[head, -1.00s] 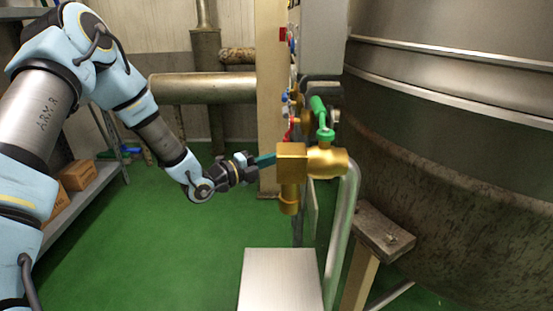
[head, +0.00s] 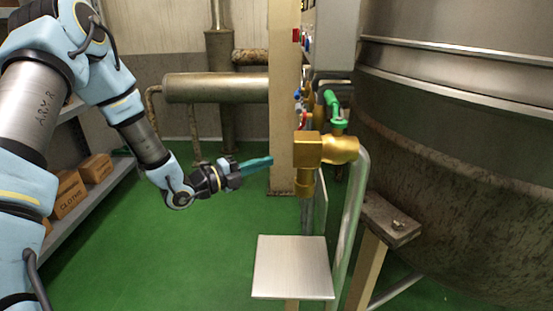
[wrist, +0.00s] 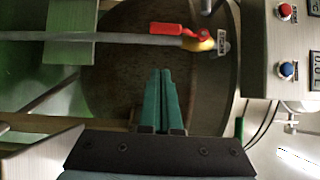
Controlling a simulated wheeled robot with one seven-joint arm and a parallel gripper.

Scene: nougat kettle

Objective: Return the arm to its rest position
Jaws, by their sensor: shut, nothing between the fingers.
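My gripper (head: 271,160) has teal fingers and hangs in the air left of the brass valve (head: 307,148), with a visible gap between them. In the wrist view the two fingers of my gripper (wrist: 160,74) lie side by side, shut, with nothing held. My arm (head: 140,140) comes down from the upper left, bent at the elbow, and reaches toward the right. The brass valve has a green handle (head: 333,105) on top.
A large metal kettle (head: 450,160) fills the right side. A metal-topped stand (head: 292,267) stands below the valve. A shelf (head: 90,205) with cardboard boxes (head: 70,190) is at the left. A red handle (wrist: 172,29) and panel buttons (wrist: 287,69) show in the wrist view. Green floor is open at centre left.

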